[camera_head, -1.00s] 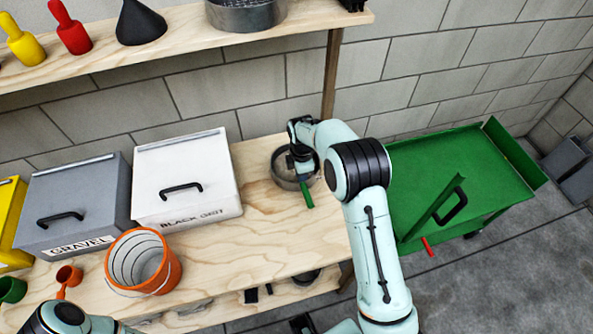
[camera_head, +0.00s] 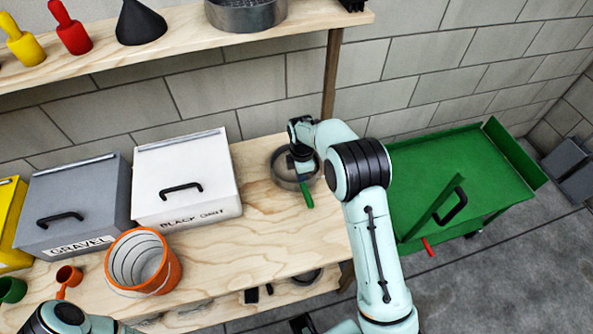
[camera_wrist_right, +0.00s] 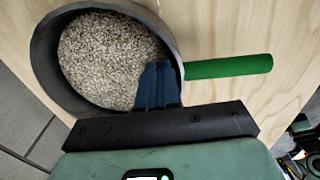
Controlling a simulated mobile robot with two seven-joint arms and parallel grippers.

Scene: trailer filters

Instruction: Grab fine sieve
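A round grey pan with a green handle (camera_head: 306,194), which may be the fine sieve, sits on the wooden workbench near its right end. In the right wrist view the pan (camera_wrist_right: 45,55) holds pale grains, and its green handle (camera_wrist_right: 228,66) points right. Its bottom is hidden. My right gripper (camera_wrist_right: 159,68) is at the pan, its dark fingers close together just inside the wall beside the handle. No object shows between them. A second round metal vessel (camera_head: 246,18), partly cut off, stands on the upper shelf. My left gripper is not in view; only part of that arm shows at bottom left.
A white box (camera_head: 190,160) labelled black grit, a grey gravel box (camera_head: 75,190) and an orange bucket (camera_head: 150,262) stand left on the bench. A green cart (camera_head: 450,170) is on the right. Bare bench lies between bucket and pan.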

